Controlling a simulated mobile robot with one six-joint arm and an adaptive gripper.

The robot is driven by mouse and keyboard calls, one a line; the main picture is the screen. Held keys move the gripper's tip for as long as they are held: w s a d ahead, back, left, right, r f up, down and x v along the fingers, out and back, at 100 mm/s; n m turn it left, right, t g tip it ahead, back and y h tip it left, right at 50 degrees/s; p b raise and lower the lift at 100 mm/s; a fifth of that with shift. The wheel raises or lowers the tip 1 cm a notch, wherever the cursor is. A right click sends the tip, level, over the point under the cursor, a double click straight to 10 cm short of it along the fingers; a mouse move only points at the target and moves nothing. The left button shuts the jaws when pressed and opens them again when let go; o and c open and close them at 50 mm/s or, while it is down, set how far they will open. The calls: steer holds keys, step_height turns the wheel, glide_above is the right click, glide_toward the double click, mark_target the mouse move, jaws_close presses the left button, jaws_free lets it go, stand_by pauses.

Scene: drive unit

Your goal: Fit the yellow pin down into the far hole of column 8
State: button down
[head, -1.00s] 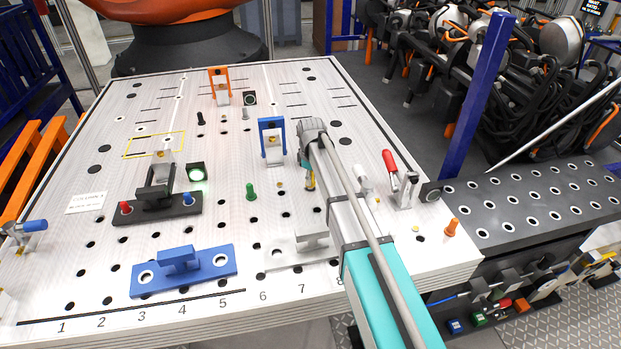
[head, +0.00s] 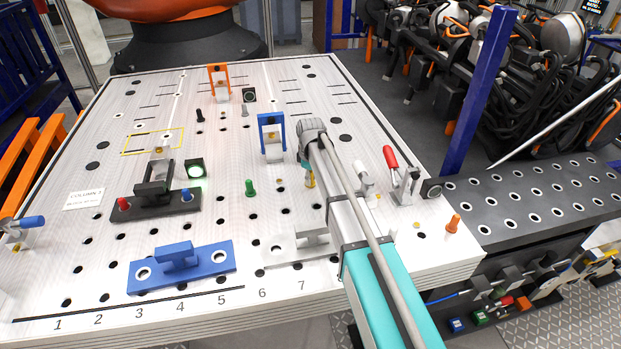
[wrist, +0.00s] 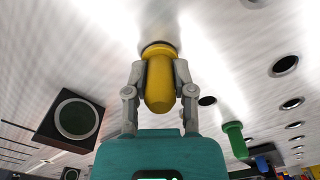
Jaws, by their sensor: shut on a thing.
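The yellow pin (wrist: 160,85) is between the two fingers of my gripper (wrist: 160,82) in the wrist view, and the fingers are shut on it. The pin's far end is at a dark round hole (wrist: 157,46). I cannot tell whether the tip is in the hole or just above it. In the head view only a small part of the pin (head: 309,180) shows beside my arm, and my arm hides most of the gripper. The white plate (head: 90,248) has rows of holes and printed column numbers. My arm covers the column 8 label.
A blue bracket (head: 271,120) stands behind and left of my gripper. A green pin (head: 250,188) stands to its left. A grey block (head: 312,236) sits nearer the front edge. A red-handled clamp (head: 391,160) and an orange pin (head: 453,224) are to the right.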

stand_by(0.3)
steer(key=shift+c, duration=1.9)
jaws_free()
